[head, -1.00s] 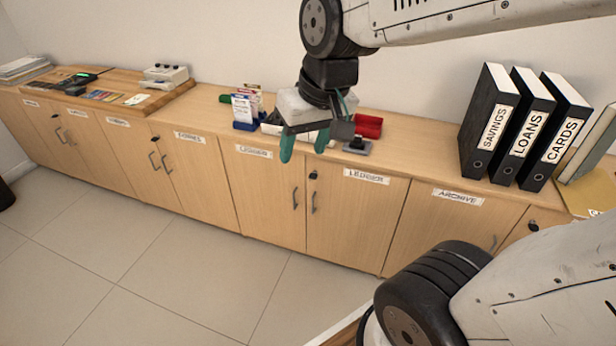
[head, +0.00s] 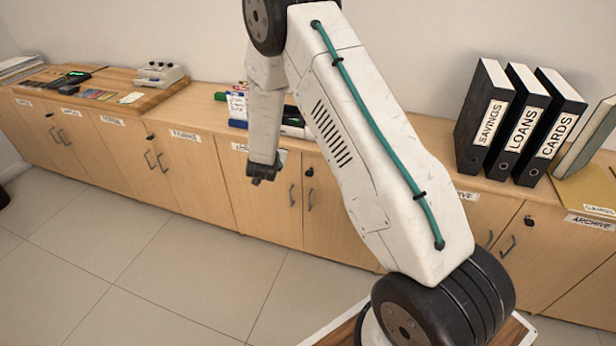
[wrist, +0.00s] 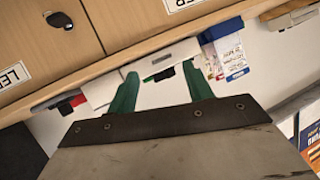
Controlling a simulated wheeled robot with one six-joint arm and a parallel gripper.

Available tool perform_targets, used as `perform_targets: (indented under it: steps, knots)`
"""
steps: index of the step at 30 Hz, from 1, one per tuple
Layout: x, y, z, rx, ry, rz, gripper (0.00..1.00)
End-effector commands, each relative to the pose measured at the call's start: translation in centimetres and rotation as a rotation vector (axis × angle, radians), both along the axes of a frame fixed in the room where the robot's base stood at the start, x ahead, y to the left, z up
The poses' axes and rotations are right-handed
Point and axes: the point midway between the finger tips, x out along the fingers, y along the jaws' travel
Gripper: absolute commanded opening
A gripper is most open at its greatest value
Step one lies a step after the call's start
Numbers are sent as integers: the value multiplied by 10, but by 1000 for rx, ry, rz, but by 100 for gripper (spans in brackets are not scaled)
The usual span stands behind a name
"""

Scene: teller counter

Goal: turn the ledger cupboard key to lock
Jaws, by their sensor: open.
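The ledger cupboard key (head: 309,171) is a small dark shape near the top of the right ledger door, beside my arm in the head view. It also shows in the wrist view (wrist: 58,20) as a dark oval at the upper left, between two partly cut-off door labels. Whether it is turned is too small to tell. My gripper (wrist: 161,72) shows green fingers spread apart with nothing between them in the wrist view. It is apart from the key, which lies up and left of it in that picture.
The wooden counter top runs above the doors. A blue card stand (head: 237,108) is on it behind my arm. Black binders (head: 520,120) stand at the right. Door handles (head: 310,200) stick out below the key. The tiled floor in front (head: 180,260) is clear.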

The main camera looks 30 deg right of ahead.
Motion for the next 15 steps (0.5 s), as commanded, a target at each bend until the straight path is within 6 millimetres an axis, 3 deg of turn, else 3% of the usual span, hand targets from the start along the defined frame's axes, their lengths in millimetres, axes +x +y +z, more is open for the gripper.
perform_targets:
  steps: [1,6,10,15]
  knots:
    - [-5,-10,-30,-45,-13,-43,51]
    - [-33,-40,-95,-220,-84,-172,51]
    - [-58,-52,-127,-337,-122,-234,51]
    - [-79,-59,-147,-428,-150,-274,51]
